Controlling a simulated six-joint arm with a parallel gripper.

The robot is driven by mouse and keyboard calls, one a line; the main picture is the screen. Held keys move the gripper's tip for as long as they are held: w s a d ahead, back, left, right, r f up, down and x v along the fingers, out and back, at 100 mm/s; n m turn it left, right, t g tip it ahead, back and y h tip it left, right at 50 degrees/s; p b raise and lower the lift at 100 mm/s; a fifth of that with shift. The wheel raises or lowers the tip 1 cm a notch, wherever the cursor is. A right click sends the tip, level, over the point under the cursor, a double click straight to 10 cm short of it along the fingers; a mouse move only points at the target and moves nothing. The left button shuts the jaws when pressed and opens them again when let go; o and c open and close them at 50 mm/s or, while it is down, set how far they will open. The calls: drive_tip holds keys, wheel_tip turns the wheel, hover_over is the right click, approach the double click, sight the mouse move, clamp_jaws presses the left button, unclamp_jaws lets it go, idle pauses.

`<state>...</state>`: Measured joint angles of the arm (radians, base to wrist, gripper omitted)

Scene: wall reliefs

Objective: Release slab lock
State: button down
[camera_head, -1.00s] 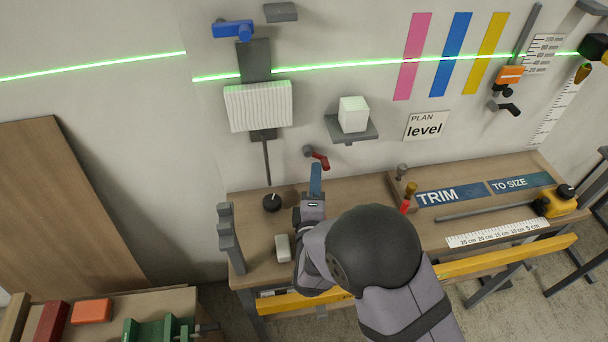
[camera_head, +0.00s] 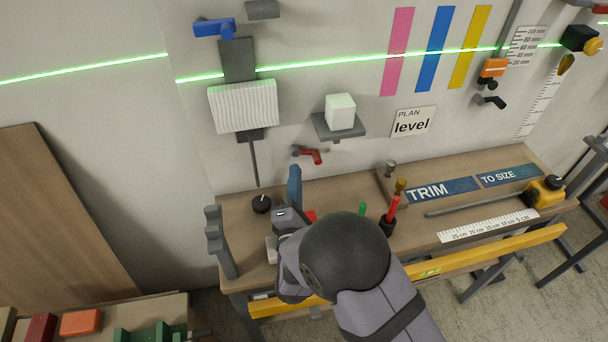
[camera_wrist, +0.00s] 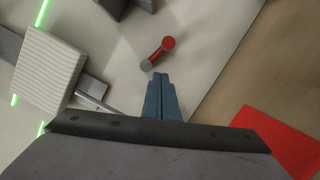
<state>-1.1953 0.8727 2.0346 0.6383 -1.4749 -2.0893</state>
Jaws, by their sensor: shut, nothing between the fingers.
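The white ribbed slab (camera_head: 243,105) hangs on a dark upright rail on the wall; it also shows at the left of the wrist view (camera_wrist: 48,75). A lever with a red handle (camera_head: 312,155) and grey pivot sits on the wall, lower right of the slab. It also shows in the wrist view (camera_wrist: 157,53). A blue lever (camera_head: 215,28) is at the rail's top. Which lever is the slab lock is not marked. My gripper (camera_head: 294,170) has blue fingers, shut and empty. In the wrist view the fingertips (camera_wrist: 160,76) are just below the red-handled lever, seemingly apart from it.
A shelf with a white block (camera_head: 340,111) juts out right of the slab. On the bench (camera_head: 405,250) are a black knob (camera_head: 261,204), a dark cup with red-handled tools (camera_head: 388,226) and a grey post rack (camera_head: 222,243). A thin rod (camera_head: 253,160) hangs below the slab.

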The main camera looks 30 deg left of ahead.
drive_tip(key=b+v, duration=0.1)
drive_tip(key=v, duration=0.9)
drive_tip(key=shift+s+a+b, duration=0.15)
drive_tip(key=shift+s+b, duration=0.05)
drive_tip(key=shift+b, duration=0.15)
